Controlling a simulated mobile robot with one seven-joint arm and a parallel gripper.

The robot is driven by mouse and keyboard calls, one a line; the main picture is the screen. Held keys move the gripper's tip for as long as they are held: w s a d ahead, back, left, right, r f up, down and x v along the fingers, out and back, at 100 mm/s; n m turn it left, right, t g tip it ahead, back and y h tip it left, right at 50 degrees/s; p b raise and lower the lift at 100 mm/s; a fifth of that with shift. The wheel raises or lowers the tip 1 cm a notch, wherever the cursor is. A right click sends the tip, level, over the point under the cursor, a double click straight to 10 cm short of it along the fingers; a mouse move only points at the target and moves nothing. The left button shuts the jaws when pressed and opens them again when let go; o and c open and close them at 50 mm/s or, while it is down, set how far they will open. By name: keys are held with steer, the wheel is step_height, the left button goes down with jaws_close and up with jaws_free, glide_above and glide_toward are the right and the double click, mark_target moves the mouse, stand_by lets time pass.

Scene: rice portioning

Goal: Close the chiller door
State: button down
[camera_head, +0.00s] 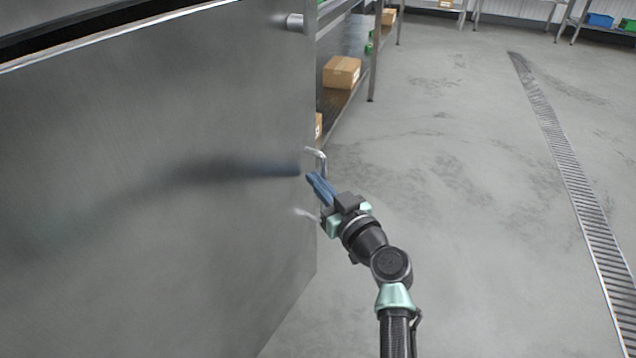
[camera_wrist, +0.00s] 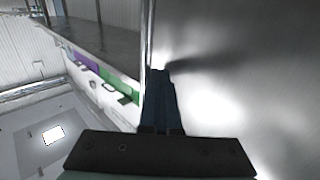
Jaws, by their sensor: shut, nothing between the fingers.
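The chiller door (camera_head: 190,150) is a large brushed-steel panel filling the left of the head view. In the wrist view the steel panel (camera_wrist: 250,70) fills the right side. A bent metal handle (camera_head: 321,157) stands out at its right edge. My gripper (camera_head: 311,178) has its blue fingers shut together with nothing between them. The fingertips are at the door's right edge, just below the handle's upper bend; I cannot tell whether they touch it. In the wrist view my gripper (camera_wrist: 160,75) points along the door's edge. How far the door stands open is unclear.
Steel shelving (camera_head: 345,75) with a cardboard box (camera_head: 341,72) stands beyond the door's right edge. More racks line the back wall. A drain grate (camera_head: 575,175) runs along the floor at right. The concrete floor (camera_head: 460,220) between is clear.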

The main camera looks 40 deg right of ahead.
steer(key=w+a+n+y+b, duration=0.1)
steer(key=w+a+b, duration=0.2)
steer(key=w+b, duration=0.3)
steer(key=w, duration=0.4)
steer(key=shift+a+b, duration=0.15)
steer(key=shift+b, duration=0.2)
